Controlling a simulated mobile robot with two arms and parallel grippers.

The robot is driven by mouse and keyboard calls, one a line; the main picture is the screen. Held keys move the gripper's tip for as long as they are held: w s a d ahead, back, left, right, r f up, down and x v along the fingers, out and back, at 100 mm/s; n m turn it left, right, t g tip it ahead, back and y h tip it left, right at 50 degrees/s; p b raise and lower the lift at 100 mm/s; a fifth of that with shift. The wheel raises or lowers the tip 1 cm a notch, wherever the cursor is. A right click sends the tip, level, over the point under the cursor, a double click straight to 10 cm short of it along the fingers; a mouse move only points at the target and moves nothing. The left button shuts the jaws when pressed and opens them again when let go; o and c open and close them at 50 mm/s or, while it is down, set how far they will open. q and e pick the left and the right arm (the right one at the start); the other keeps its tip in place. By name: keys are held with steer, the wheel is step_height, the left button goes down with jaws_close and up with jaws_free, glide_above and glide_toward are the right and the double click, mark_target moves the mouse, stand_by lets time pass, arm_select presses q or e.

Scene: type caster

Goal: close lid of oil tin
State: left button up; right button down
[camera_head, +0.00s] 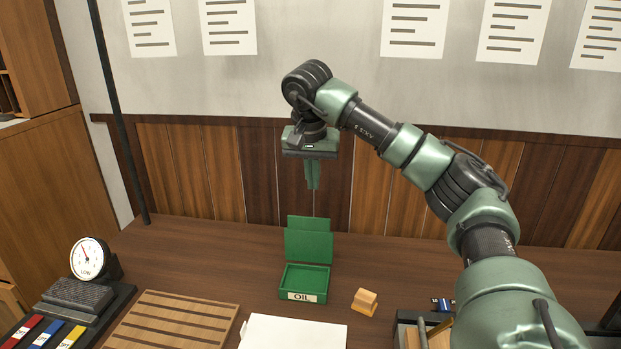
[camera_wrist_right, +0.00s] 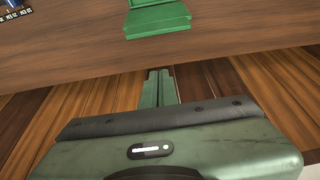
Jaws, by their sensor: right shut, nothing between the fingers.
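The green oil tin (camera_head: 304,297) stands on the table with a label reading OIL on its front. Its lid (camera_head: 308,245) is open and stands up at the back of the tin. The inside of the tin looks empty. My right gripper (camera_head: 313,187) is shut and empty, pointing down, above and behind the raised lid and apart from it. In the right wrist view, the shut fingers (camera_wrist_right: 158,75) point toward the green lid (camera_wrist_right: 157,22), with a stretch of table between. My left gripper is not in view.
A small yellow-orange block (camera_head: 365,302) lies right of the tin. White paper (camera_head: 292,333) and a slatted wooden rack (camera_head: 175,320) lie in front and to the left. A dial gauge (camera_head: 88,257) stands at far left. The wood-panelled wall (camera_head: 270,175) rises behind the table.

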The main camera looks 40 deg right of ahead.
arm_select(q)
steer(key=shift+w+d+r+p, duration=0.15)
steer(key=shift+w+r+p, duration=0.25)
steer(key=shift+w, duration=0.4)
arm_select(e)
step_height(320, 180, down, 6)
steer(key=a, duration=0.1)
steer(key=shift+s+a+f, duration=0.2)
steer(key=shift+s, duration=0.2)
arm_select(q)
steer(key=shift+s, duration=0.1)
arm_select(e)
steer(key=shift+w, duration=0.15)
